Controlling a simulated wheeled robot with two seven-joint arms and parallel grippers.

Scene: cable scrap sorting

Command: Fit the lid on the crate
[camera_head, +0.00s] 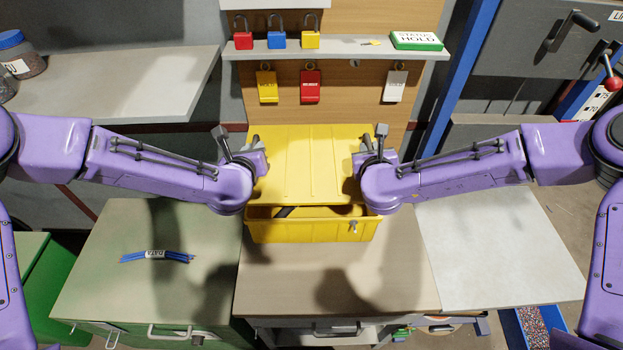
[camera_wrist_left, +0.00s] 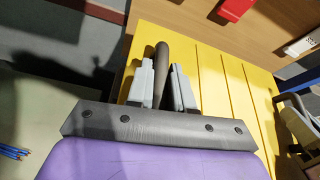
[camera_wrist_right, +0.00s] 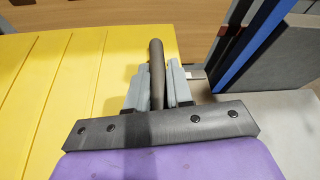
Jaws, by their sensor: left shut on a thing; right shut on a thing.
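The yellow lid (camera_head: 310,165) is held above the yellow crate (camera_head: 300,230), over its rear part. The crate's front wall, a silver latch on it and a strip of its dark inside show below the lid's front edge. My left gripper (camera_head: 257,158) is shut on the dark handle (camera_wrist_left: 161,70) at the lid's left side. My right gripper (camera_head: 366,160) is shut on the dark handle (camera_wrist_right: 156,70) at the lid's right side. The lid also shows in the left wrist view (camera_wrist_left: 215,75) and the right wrist view (camera_wrist_right: 60,75). The crate's rear is hidden under the lid.
The crate stands on a beige worktop (camera_head: 400,280). A blue cable bundle (camera_head: 157,256) lies on the left cabinet top. A shelf (camera_head: 335,49) with padlocks and hanging tags is behind the lid. A pale panel (camera_head: 500,245) at right is bare.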

